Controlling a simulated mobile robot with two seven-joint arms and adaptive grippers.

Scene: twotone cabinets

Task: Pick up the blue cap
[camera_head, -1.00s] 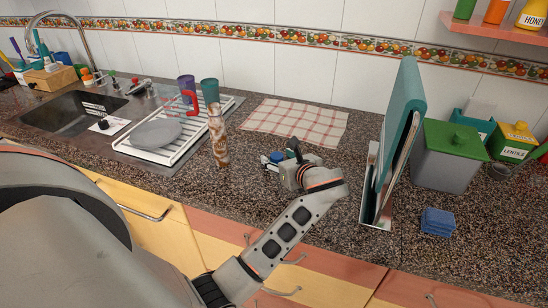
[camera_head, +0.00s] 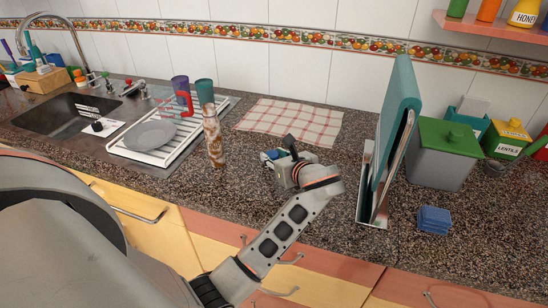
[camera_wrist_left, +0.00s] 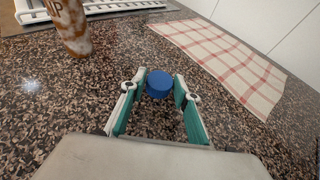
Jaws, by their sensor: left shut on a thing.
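The blue cap (camera_wrist_left: 160,84) is a small round disc between the fingertips of my left gripper (camera_wrist_left: 160,92) in the left wrist view. In the head view my left gripper (camera_head: 272,158) is low over the counter, right of the brown-and-white bottle, and only a bit of the cap's blue shows at its fingers. The left gripper is shut on the cap, at or just above the counter; I cannot tell if the cap still touches it. My right gripper is not in view.
The patterned bottle (camera_head: 213,140) stands left of the gripper. A checked cloth (camera_head: 292,120) lies behind. A rack with a teal board (camera_head: 397,110) stands to the right, near a blue sponge stack (camera_head: 434,219). A dish rack (camera_head: 185,150) is at left.

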